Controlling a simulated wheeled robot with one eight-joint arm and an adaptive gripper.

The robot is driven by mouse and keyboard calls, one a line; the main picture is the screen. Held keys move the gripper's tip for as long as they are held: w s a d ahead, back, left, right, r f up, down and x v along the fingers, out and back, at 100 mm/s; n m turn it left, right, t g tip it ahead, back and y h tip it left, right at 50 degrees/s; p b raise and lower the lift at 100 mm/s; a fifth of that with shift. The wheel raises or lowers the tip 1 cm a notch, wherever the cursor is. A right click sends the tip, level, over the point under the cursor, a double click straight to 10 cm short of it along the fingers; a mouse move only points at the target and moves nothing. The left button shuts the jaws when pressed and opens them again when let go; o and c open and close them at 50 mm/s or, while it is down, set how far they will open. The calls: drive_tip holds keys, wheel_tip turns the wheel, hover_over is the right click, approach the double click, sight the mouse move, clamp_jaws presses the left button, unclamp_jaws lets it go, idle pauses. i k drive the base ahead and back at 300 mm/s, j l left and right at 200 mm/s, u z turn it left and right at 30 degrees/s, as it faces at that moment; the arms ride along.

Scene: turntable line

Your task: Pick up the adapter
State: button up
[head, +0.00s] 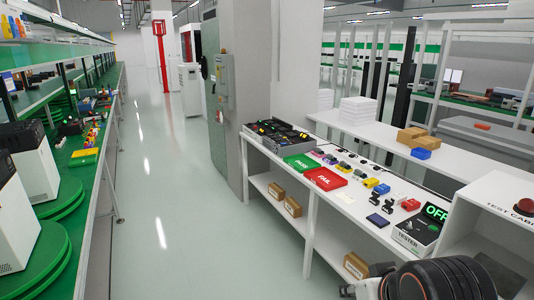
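Several small parts lie on the white workbench (345,200) at the right. Among them are small black pieces (388,207) near the bench's front half, a flat dark blue block (378,220), a blue and yellow part (381,188) and a red part (411,204). Any of the small pieces could be the adapter; they are too small to tell which. Part of my arm, black and ribbed, fills the bottom right corner in front of the bench. My gripper's fingers cannot be made out, and nothing is seen held.
A green PASS tray (301,162) and a red FAIL tray (325,179) sit left of the parts. A tester (420,228) reading OFF and a white test cabinet (492,212) stand at the right. The aisle floor (170,200) is clear beside a green line (88,205) with turntables.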

sight(372, 182)
drive_tip(key=i+z, duration=0.1)
drive_tip(key=i, duration=0.35)
drive_tip(key=i+j+z, duration=0.15)
drive_tip(key=i, duration=0.35)
drive_tip(key=i+j+z, duration=0.1)
drive_tip(key=i, duration=0.35)
drive_tip(key=i+j+z, duration=0.1)
drive_tip(key=i, duration=0.35)
drive_tip(key=i+z, duration=0.65)
drive_tip(key=z, duration=0.25)
drive_tip(key=i+j+z, duration=0.25)
drive_tip(key=z, duration=0.25)
drive_tip(key=i+j+z, duration=0.3)
drive_tip(key=z, duration=0.15)
